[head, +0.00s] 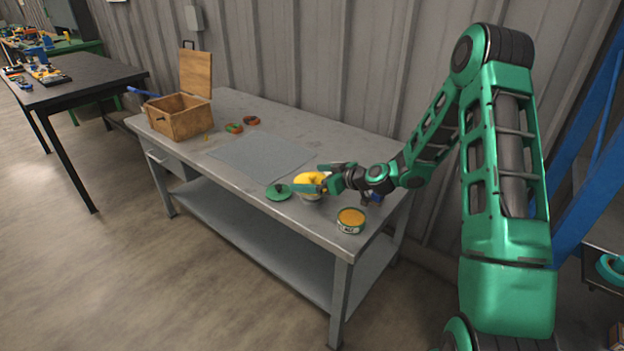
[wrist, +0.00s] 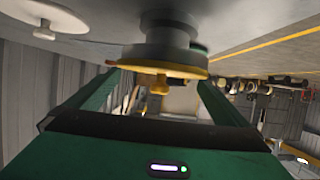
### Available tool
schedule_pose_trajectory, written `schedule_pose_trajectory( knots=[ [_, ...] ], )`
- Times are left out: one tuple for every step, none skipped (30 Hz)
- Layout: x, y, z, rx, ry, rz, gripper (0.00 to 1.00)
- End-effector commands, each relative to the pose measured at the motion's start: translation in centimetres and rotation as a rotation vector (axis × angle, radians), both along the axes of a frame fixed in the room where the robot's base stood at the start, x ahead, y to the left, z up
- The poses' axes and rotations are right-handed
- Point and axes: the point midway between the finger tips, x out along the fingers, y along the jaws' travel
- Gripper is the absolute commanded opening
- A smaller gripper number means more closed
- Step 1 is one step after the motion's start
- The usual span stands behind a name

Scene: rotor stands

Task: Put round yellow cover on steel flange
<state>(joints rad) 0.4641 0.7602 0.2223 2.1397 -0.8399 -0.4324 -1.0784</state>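The round yellow cover (head: 308,180) sits on top of the steel flange (head: 311,197) near the table's front edge. In the wrist view, which looks upside down, the cover (wrist: 185,71) lies against the grey flange (wrist: 168,32), and its small knob points away from the flange. I see no clear gap between cover and flange. My gripper (head: 322,179) is at the cover. In the wrist view its two green fingers stand apart on either side of the knob, with space between. The cover's rim hides the fingertips partly.
A grey mat (head: 258,157), two small rings and an open wooden box (head: 180,118) are farther left. The mat is clear.

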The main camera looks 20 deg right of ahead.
Motion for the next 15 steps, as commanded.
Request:
schedule_pose_trajectory(
  knots=[
    [0.0, 0.0, 0.1, -0.001, -0.001, 0.0, 1.0],
    [-0.1, -0.1, 0.2, 0.0, 0.0, 0.0, 1.0],
    [-0.3, -0.3, 0.3, 0.0, 0.0, -0.001, 1.0],
    [-0.5, -0.4, 0.4, 0.0, 0.0, -0.001, 1.0],
    [-0.8, -0.6, 0.5, 0.001, 0.002, -0.002, 1.0],
    [-1.2, -1.0, 0.7, 0.0, 0.001, -0.002, 1.0],
    [-1.5, -1.2, 0.9, -0.001, 0.001, -0.003, 1.0],
    [-1.9, -1.5, 1.1, -0.001, 0.001, -0.003, 1.0],
    [-2.5, -1.9, 1.4, 0.001, 0.0, -0.004, 1.0],
    [-3.0, -2.3, 1.7, 0.0, 0.001, -0.004, 1.0],
    [-3.4, -2.6, 1.9, -0.001, 0.001, -0.003, 1.0],
    [-4.0, -3.1, 2.2, 0.0, 0.001, -0.004, 1.0],
    [-4.5, -3.4, 2.4, 0.0, 0.001, -0.004, 1.0],
    [-5.0, -3.7, 2.7, -0.001, 0.001, -0.003, 1.0],
    [-5.5, -4.2, 3.0, -0.001, 0.001, -0.003, 1.0]
  ],
)
